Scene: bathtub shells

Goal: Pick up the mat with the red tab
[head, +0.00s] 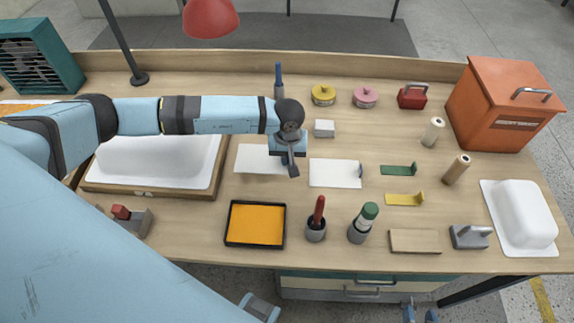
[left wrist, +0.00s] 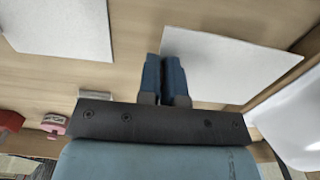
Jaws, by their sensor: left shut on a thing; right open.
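Two white mats lie flat on the wooden bench. One mat (head: 258,160) is at the tips of my left gripper (head: 291,168), at its right edge; it also shows in the left wrist view (left wrist: 225,62). The other mat (head: 334,174) lies to the right, with a dark blue-grey tab on its right edge. My left gripper's blue fingers (left wrist: 167,78) are shut at the first mat's edge. No red tab shows; the fingers hide whatever is between them. My right gripper (head: 420,312) is open and empty at the bottom, in front of the bench.
A white tub shell in a wooden tray (head: 150,188) stands left of the first mat. A black-rimmed orange tray (head: 256,224), a cup with a red handle (head: 317,226) and a green-capped bottle (head: 362,228) stand in front.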

